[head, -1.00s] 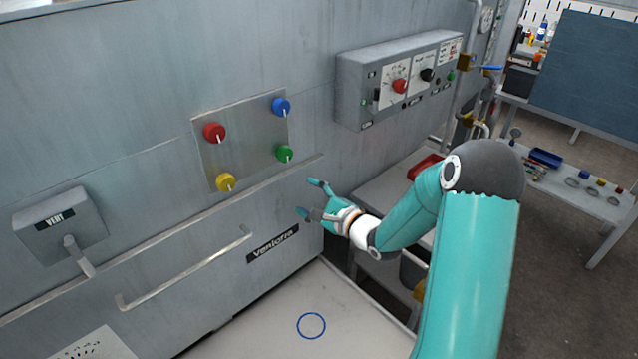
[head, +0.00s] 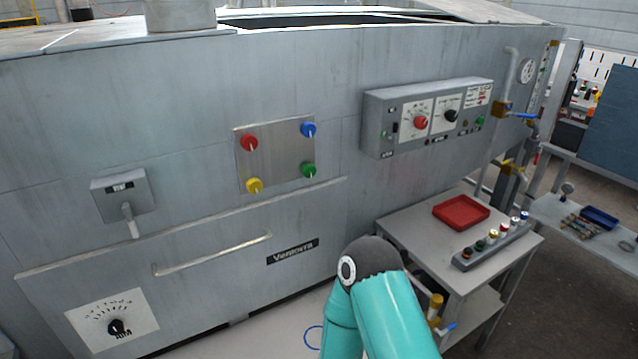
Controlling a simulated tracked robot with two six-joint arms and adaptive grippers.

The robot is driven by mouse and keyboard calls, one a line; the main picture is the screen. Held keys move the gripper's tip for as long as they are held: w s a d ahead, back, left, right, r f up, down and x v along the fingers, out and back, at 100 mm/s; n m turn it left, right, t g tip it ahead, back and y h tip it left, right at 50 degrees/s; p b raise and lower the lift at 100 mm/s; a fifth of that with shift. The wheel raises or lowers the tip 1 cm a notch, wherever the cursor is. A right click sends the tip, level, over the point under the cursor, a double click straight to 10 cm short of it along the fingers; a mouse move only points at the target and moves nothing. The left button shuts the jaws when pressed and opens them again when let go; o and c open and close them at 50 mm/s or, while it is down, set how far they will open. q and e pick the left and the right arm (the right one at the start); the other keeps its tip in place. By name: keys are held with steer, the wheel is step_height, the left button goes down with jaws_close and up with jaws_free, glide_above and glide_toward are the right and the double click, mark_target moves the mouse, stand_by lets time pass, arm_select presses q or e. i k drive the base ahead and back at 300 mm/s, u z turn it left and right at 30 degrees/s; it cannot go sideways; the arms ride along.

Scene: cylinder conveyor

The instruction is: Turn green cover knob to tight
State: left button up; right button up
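The green knob (head: 308,170) sits at the lower right of a metal cover plate (head: 275,155) on the grey machine's front, and a pale pointer mark shows on it. A red knob (head: 249,142), a blue knob (head: 308,129) and a yellow knob (head: 254,186) sit at the plate's other corners. My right arm comes up from the bottom, below and right of the plate, with its bent joint topmost. Its gripper is hidden or out of frame. My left gripper is not in view. Nothing of mine touches the green knob.
A control box (head: 428,115) with dials juts out right of the plate. A long handle bar (head: 212,255) sticks out below it. A side table (head: 470,240) at the right bears a red tray (head: 461,211) and a rack of bottles (head: 491,244). The space before the plate is clear.

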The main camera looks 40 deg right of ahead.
mark_target(308, 170)
steer(key=k, duration=1.1)
steer(key=z, duration=0.3)
steer(key=i, duration=0.7)
steer(key=z, duration=0.55)
steer(key=i, duration=1.15)
steer(key=u, duration=0.25)
